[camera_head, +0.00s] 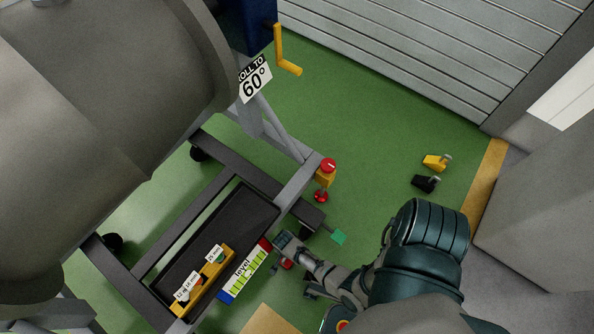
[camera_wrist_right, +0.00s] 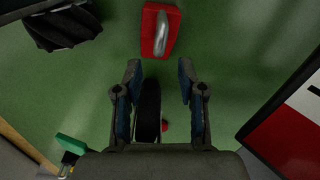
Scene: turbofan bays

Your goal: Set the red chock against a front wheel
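The red chock (camera_wrist_right: 158,32), with a metal handle, lies on the green floor ahead of my right fingertips in the right wrist view. A small part of it (camera_head: 286,265) shows in the head view by my right gripper (camera_head: 293,281), largely hidden by my arm. My right gripper (camera_wrist_right: 160,78) is open, with clear space between it and the red chock. A black wheel (camera_wrist_right: 149,105) shows between its fingers, lower down. In the head view, a dark wheel (camera_head: 305,232) is partly hidden under the stand's corner. My left gripper is not in view.
A red-topped post (camera_head: 328,165) stands at the stand's corner. Yellow (camera_head: 434,162) and black (camera_head: 425,184) chocks sit on open floor.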

